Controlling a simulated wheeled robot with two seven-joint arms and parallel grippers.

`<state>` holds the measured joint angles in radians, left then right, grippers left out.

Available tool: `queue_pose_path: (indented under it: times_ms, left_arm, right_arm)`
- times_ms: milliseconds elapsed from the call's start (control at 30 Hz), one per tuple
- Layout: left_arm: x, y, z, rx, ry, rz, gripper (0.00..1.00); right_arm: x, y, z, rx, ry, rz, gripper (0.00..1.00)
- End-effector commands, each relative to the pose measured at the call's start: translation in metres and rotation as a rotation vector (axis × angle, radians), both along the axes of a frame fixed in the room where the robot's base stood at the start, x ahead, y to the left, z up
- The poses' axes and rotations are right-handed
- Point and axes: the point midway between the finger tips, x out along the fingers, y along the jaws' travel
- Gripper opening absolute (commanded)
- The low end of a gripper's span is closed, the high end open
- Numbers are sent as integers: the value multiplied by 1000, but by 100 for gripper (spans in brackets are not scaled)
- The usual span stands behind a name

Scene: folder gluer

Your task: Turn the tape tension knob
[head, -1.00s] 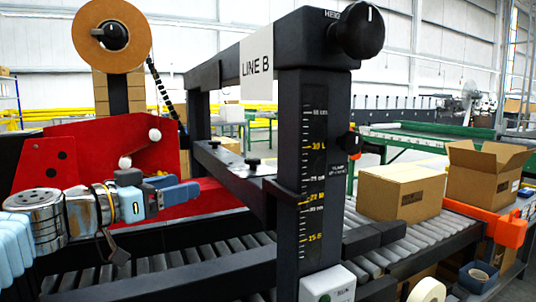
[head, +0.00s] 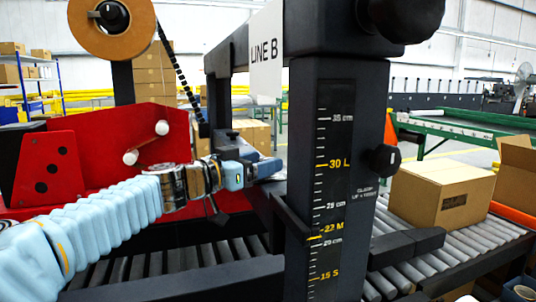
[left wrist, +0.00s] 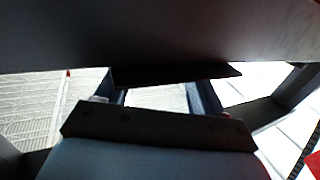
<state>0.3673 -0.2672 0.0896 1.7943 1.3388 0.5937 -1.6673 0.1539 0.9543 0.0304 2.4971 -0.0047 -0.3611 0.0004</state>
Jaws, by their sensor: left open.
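A tan tape roll (head: 82,28) with a black knob (head: 110,15) at its hub stands at the upper left of the head view, above the red tape unit (head: 95,160). No readable label marks this as the tension knob. My left gripper (head: 268,168) is well below and right of the roll, apart from it, close to the left side of the dark scale column. In the left wrist view its two fingers (left wrist: 160,97) are apart with nothing seen between them. A dark surface fills the top of that view. My right gripper is not in view.
The scale column (head: 310,200) carries a large black knob (head: 408,12) on top and a smaller clamp knob (head: 384,159) on its right side. A dark overhead beam runs behind the LINE B sign (head: 266,52). A closed carton (head: 437,193) sits on the roller conveyor (head: 480,245).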

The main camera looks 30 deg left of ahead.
Motion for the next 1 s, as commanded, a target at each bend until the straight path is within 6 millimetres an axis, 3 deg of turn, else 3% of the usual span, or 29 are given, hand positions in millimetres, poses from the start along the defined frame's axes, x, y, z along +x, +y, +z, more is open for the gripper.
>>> queue_pose_path:
  times_ms: [200,500,833,1000]
  left_arm:
    - [21,-7,0,0,0,-1,68]
    - [23,-8,0,1,0,0,68]
    - [23,-8,0,1,0,0,19]
    - [23,-8,-1,1,0,-5,16]
  right_arm:
    - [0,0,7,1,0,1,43]
    - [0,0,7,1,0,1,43]
    - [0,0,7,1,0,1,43]
    - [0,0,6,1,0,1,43]
